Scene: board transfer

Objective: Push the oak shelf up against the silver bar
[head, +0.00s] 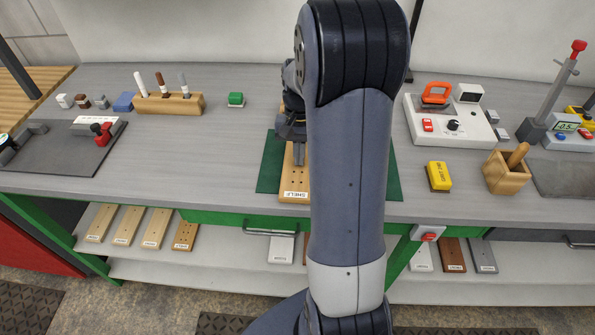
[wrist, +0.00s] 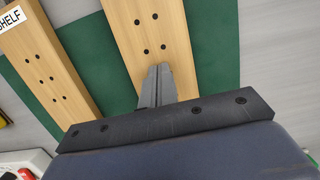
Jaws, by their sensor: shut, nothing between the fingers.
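A pale wooden board (head: 295,182) with a SHELF label at its near end lies on the green mat (head: 268,170). It shows with dark holes in the wrist view (wrist: 150,32). A second, similar wooden board (wrist: 43,62), beside it with a gap, also carries a SHELF label; my arm hides it in the head view. I cannot tell which is oak. My gripper (wrist: 158,69) is shut and empty, its fingertips over the first board's far part; contact is unclear. It points down in the head view (head: 298,154). I cannot make out a silver bar on the mat.
A yellow box (head: 439,176), a wooden cup (head: 506,173) and a white console (head: 455,125) stand right. More boards lie on the lower shelf (head: 200,268).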

